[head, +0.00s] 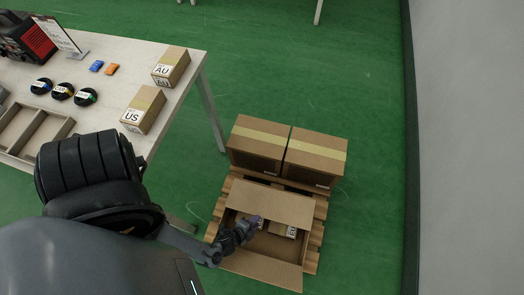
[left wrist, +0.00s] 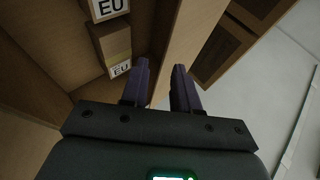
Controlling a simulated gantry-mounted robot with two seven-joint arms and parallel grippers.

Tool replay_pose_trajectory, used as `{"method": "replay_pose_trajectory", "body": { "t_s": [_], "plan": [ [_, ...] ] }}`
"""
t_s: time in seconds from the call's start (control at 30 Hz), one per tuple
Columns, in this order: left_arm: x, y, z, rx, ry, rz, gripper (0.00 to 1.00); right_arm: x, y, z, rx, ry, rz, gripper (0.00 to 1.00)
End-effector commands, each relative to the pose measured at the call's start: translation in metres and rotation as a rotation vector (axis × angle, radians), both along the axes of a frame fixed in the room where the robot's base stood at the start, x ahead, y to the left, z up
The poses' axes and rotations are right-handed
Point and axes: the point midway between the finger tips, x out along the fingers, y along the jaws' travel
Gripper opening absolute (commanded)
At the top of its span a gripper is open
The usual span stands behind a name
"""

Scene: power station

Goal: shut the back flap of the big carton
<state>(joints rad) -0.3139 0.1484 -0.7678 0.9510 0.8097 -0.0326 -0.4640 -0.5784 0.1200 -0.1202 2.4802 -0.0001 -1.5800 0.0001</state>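The big carton (head: 262,268) stands open on a pallet, with small boxes inside, one labelled EU (head: 284,229). Its back flap (head: 272,203) stands raised along the far side, not lying over the opening. The flap also shows in the left wrist view (left wrist: 192,42) as a brown panel beyond the fingertips. My left gripper (head: 258,220) is over the carton's opening, close to the inner face of the back flap. In the left wrist view its two fingers (left wrist: 162,72) are apart; I cannot tell whether the flap's edge lies between them. My right gripper is not in view.
Two closed cartons (head: 257,145) stand behind the big carton on the pallet (head: 318,232). A table (head: 120,65) at the left holds two labelled boxes, tape rolls and a tray. The green floor to the right is clear up to a wall (head: 470,150).

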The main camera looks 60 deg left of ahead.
Motion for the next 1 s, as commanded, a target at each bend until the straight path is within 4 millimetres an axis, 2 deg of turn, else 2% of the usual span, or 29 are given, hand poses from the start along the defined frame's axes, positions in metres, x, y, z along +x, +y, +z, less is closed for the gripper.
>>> {"method": "replay_pose_trajectory", "body": {
  "t_s": [0.03,0.2,0.63,0.83,1.0],
  "plan": [
    [-0.005,-0.003,0.010,-0.002,-0.002,0.000,0.30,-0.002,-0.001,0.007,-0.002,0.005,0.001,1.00],
    [-0.017,-0.008,0.020,-0.002,-0.009,-0.001,0.30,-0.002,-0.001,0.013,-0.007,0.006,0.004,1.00],
    [-0.022,-0.010,0.024,-0.003,-0.013,-0.001,0.30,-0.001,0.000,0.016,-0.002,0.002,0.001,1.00],
    [-0.022,-0.010,0.026,-0.003,-0.013,-0.001,0.00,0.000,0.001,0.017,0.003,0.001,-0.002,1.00],
    [-0.022,-0.010,0.041,-0.003,-0.013,-0.001,0.00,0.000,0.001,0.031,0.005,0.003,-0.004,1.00]
  ]
}}
